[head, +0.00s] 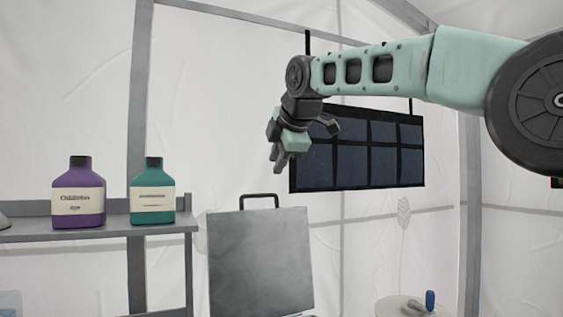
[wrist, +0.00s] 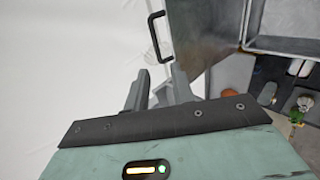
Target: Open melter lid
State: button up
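The melter lid (head: 260,262) is a grey metal panel standing raised, close to upright, in the head view. Its black handle (head: 259,201) is at the top edge. In the wrist view the lid (wrist: 205,35) shows at the top, with the handle (wrist: 156,37) on its left edge and the open melter box (wrist: 285,43) to its right. My gripper (head: 282,166) is above the lid's top edge and the handle, apart from both. Its fingers (wrist: 160,83) are spread with nothing between them. The melter's lower body is out of the head view.
A grey shelf (head: 95,232) at left carries a purple bottle (head: 78,195) and a green bottle (head: 152,195). A dark pocketed panel (head: 360,155) hangs behind my arm. A pale round surface (head: 392,307) with a blue-handled item (head: 430,300) is at lower right.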

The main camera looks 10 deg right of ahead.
jog(key=shift+v, duration=1.35)
jog(key=s+a+f+m+g+b, duration=0.1)
jog(key=s+f+m+g+b, duration=0.15)
jog(key=s+f, duration=0.6)
jog(key=s+a+f+m+g+b, duration=0.1)
jog(key=s+f+m+b, duration=0.15)
jog(key=f, duration=1.05)
jog(key=s+a+f+m+g+b, duration=0.15)
jog(key=s+f+b, duration=0.25)
jog(key=s+f, duration=0.45)
jog(key=s+d+f+m+g+h+b, duration=0.1)
jog(key=s+d+f, duration=0.4)
jog(key=s+f, duration=0.5)
jog(key=s+d+f+m+g+h+b, duration=0.1)
jog(key=s+d+f+m+g+b, duration=0.2)
jog(key=s+d+f+m, duration=0.3)
jog(key=s+f+b, duration=0.1)
jog(key=s+f, duration=0.3)
jog(key=f, duration=0.4)
jog(key=shift+s+f, duration=0.4)
jog(key=shift+d+b, duration=0.15)
jog(key=shift+b, duration=0.15)
